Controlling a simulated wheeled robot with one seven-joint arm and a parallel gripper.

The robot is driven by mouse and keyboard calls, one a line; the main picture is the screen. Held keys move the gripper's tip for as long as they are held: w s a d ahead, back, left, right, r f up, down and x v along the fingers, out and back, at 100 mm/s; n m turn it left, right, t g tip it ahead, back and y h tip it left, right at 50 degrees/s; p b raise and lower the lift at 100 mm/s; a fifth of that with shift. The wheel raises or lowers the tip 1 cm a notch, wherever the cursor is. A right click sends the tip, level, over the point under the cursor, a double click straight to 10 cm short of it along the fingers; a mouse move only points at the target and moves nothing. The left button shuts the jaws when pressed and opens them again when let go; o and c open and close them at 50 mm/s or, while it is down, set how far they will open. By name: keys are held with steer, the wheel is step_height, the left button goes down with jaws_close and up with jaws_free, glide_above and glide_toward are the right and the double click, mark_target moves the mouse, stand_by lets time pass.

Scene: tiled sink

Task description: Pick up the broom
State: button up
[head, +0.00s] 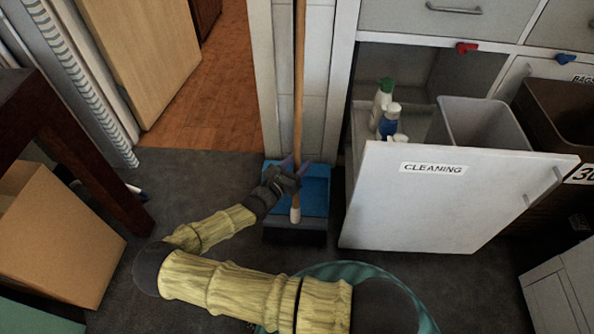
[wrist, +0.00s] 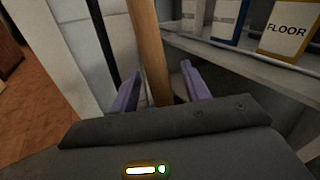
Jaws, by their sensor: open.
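The broom has a long wooden handle (head: 299,80) that stands upright against the tiled wall strip, with a dark bristle head (head: 295,236) at the floor. A blue dustpan (head: 315,190) stands behind the handle's lower part. My gripper (head: 291,165) is at the lower handle, coming in from the left. In the wrist view the handle (wrist: 149,50) passes between the two purple fingers of my gripper (wrist: 158,88), which are apart with a gap on the right side. The lowest part of the handle is hidden behind the gripper body in the wrist view.
An open white drawer front labelled CLEANING (head: 440,200) stands close to the broom's right. Bottles (head: 384,105) and a grey bin (head: 482,122) are behind it. A cardboard box (head: 55,235) and dark table leg (head: 85,160) are on the left. A doorway opens at the back left.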

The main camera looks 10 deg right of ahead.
steer(key=shift+w+d+f, duration=0.1)
steer(key=shift+w+d, duration=0.25)
steer(key=shift+d, duration=0.1)
steer(key=shift+w+d, duration=0.1)
steer(key=shift+r, duration=0.2)
jaws_close()
